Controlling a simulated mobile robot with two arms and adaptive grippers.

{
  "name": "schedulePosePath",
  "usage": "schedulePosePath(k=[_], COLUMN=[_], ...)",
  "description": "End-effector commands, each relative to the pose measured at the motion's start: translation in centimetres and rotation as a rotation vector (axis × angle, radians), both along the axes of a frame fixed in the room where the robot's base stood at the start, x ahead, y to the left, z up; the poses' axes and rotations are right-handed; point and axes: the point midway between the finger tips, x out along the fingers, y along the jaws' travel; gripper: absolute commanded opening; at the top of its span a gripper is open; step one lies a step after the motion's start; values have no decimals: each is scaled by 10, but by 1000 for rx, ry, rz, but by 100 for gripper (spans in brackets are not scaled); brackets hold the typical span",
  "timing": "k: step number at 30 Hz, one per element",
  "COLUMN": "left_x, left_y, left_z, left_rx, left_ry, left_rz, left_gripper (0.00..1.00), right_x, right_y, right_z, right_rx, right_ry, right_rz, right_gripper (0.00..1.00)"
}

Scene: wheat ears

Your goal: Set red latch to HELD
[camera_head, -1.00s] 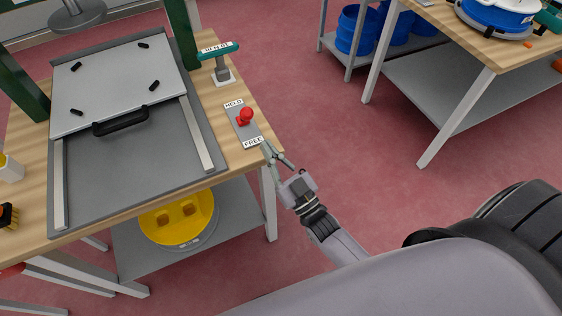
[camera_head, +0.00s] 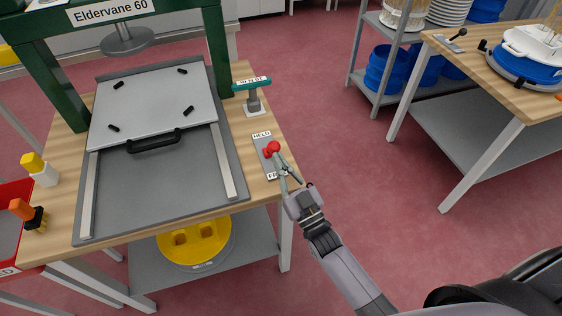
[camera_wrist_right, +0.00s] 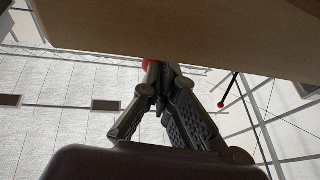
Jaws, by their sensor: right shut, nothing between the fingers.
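The red latch (camera_head: 271,149) stands on a grey plate (camera_head: 265,163) at the right edge of the wooden table. The plate reads HELD at its far end, and the near-end label is partly hidden by my gripper. The red knob sits nearer the middle of the plate, toward HELD. My right gripper (camera_head: 282,164) is shut and empty, its tips at the near side of the red knob; whether they touch it I cannot tell. In the right wrist view, a bit of red (camera_wrist_right: 149,66) shows beyond the fingertips (camera_wrist_right: 160,75) below the table edge. My left gripper is not in view.
A sliding platen with a black handle (camera_head: 153,142) lies in a grey tray (camera_head: 160,205) to the left. A green press frame (camera_head: 215,50) rises behind.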

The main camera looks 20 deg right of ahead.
Motion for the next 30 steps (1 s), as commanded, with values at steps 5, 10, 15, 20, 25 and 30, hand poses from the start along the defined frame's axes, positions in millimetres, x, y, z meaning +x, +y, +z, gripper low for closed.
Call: schedulePosePath(k=[5, 10, 15, 20, 25, 30], left_x=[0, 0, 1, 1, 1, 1], left_y=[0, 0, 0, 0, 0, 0], left_z=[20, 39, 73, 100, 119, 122], left_rx=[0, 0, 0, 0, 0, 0], left_ry=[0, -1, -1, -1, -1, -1], left_rz=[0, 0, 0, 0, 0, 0], left_gripper=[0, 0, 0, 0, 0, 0], right_x=[2, 5, 12, 21, 34, 49], right_y=[0, 0, 1, 1, 1, 2], right_z=[9, 16, 29, 37, 41, 45], right_rx=[-1, -3, -7, -11, -13, -13], right_ry=[45, 97, 192, 310, 371, 367], right_rz=[0, 0, 1, 1, 0, 0], right_gripper=[0, 0, 0, 0, 0, 0])
